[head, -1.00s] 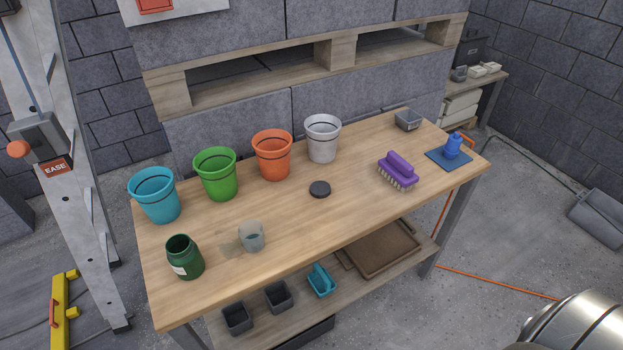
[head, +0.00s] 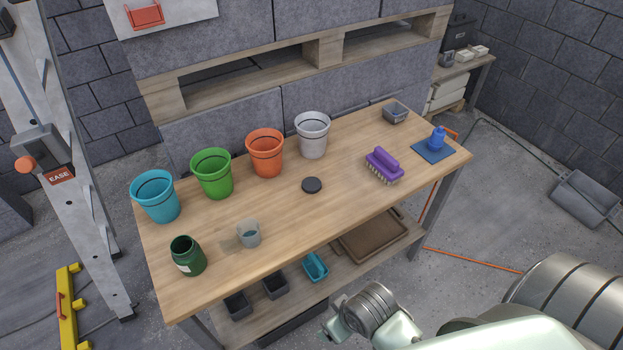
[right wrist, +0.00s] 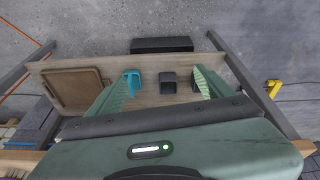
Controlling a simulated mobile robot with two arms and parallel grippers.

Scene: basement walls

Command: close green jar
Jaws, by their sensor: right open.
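The dark green jar (head: 188,256) stands upright at the front left of the wooden table (head: 225,270). Its mouth is uncovered, and a pale label shows on its side. A small black round lid (head: 311,185) lies flat near the middle of the tabletop, apart from the jar. My right gripper (right wrist: 155,84) is open, with its two green fingers spread and nothing held between them. In the head view my right arm comes in at the lower right, in front of the table. My left gripper is not in view.
Blue, green, orange and white pots (head: 312,137) line the back. A translucent cup (head: 249,234) stands right of the jar. A purple brush (head: 384,165) and a blue bottle (head: 437,138) are at the right. The lower shelf holds bins and a brown tray (head: 372,236).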

